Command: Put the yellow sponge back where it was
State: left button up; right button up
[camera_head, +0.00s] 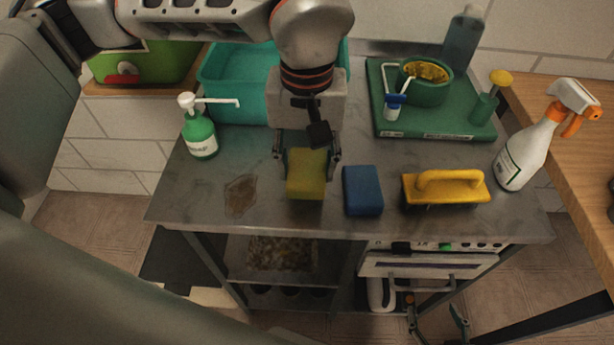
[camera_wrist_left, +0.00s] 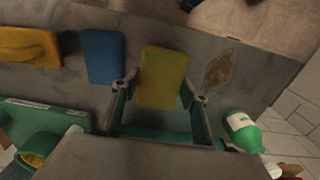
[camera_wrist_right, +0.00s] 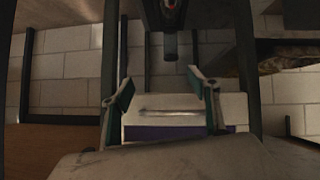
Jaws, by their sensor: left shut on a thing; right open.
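The yellow sponge (camera_head: 307,184) is at the front of the grey counter (camera_head: 270,217), left of a blue sponge (camera_head: 362,190). My left gripper (camera_head: 307,160) comes down from behind and is shut on the yellow sponge. In the left wrist view the yellow sponge (camera_wrist_left: 162,75) sits between the two fingers, with the blue sponge (camera_wrist_left: 102,56) beside it, apart. I cannot tell whether its underside touches the counter. My right gripper (camera_head: 437,322) is low in front of the counter. In the right wrist view it (camera_wrist_right: 163,92) is open and empty.
A brown stain (camera_head: 240,195) lies left of the yellow sponge. A yellow brush (camera_head: 445,187) and white spray bottle (camera_head: 527,155) stand to the right. A green soap bottle (camera_head: 199,135), teal basin (camera_head: 232,90) and green tray (camera_head: 432,122) are behind.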

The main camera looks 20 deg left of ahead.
aim_at(306, 180)
pick_arm(q)
jog(key=shift+f, duration=1.95)
jog(key=shift+f, duration=0.2)
jog(key=o, duration=0.8)
jog(key=shift+r, duration=0.15)
notch_tip(306, 180, up, 12)
jog(key=shift+r+p, duration=0.1)
jog(key=shift+p, duration=0.35)
